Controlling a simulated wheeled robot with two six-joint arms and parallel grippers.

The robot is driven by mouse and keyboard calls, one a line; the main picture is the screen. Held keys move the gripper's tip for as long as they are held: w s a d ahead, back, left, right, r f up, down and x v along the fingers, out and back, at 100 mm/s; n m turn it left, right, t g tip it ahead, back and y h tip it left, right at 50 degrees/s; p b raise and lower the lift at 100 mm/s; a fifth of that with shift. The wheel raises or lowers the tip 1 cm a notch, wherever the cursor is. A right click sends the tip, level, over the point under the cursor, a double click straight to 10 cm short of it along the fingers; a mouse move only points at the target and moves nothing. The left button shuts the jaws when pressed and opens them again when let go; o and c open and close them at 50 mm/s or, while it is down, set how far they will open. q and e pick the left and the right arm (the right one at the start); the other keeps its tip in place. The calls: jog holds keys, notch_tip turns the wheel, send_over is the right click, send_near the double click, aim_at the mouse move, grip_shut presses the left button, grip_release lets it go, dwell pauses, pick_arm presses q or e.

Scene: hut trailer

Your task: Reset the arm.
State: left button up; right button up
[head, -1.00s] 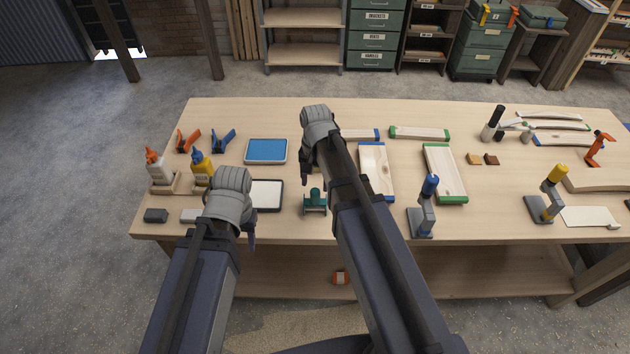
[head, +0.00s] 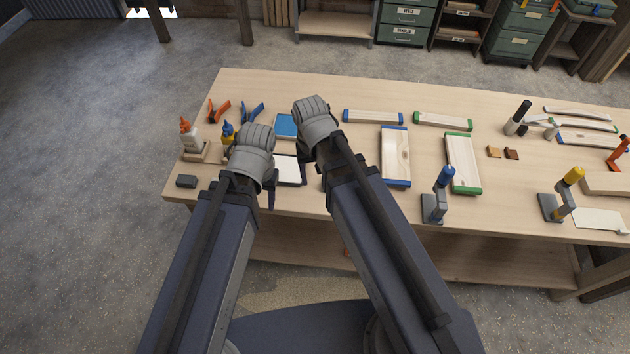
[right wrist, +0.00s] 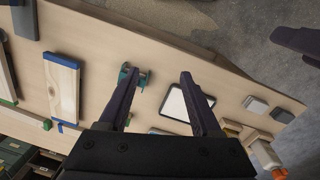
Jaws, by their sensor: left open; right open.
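My left gripper (head: 268,188) hangs over the left front part of the workbench (head: 370,216) in the head view, seen mostly from behind. It holds nothing that I can see. One dark finger of it shows at the upper right of the right wrist view (right wrist: 298,42). My right gripper (head: 305,172) is just to its right, above the bench, largely hidden by its own wrist in the head view. In the right wrist view its two fingers (right wrist: 160,88) are apart with nothing between them. A teal tool (right wrist: 134,78) and a white framed pad (right wrist: 180,103) lie below it.
Glue bottles (head: 188,133), orange pliers-like clamps (head: 219,111) and a blue pad (head: 286,125) are at the left of the bench. Wooden boards (head: 396,158) and a blue-topped upright tool (head: 441,192) stand to the right. Open floor (head: 90,150) lies left.

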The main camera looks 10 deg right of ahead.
jog(key=s+a+n, duration=0.2)
jog(key=s+n, duration=0.2)
jog(key=s, duration=0.1)
jog(key=shift+s+a, duration=0.25)
jog(key=shift+a, duration=0.15)
notch_tip(320, 180, down, 9)
jog(key=b, duration=0.9)
jog(key=shift+r, duration=0.1)
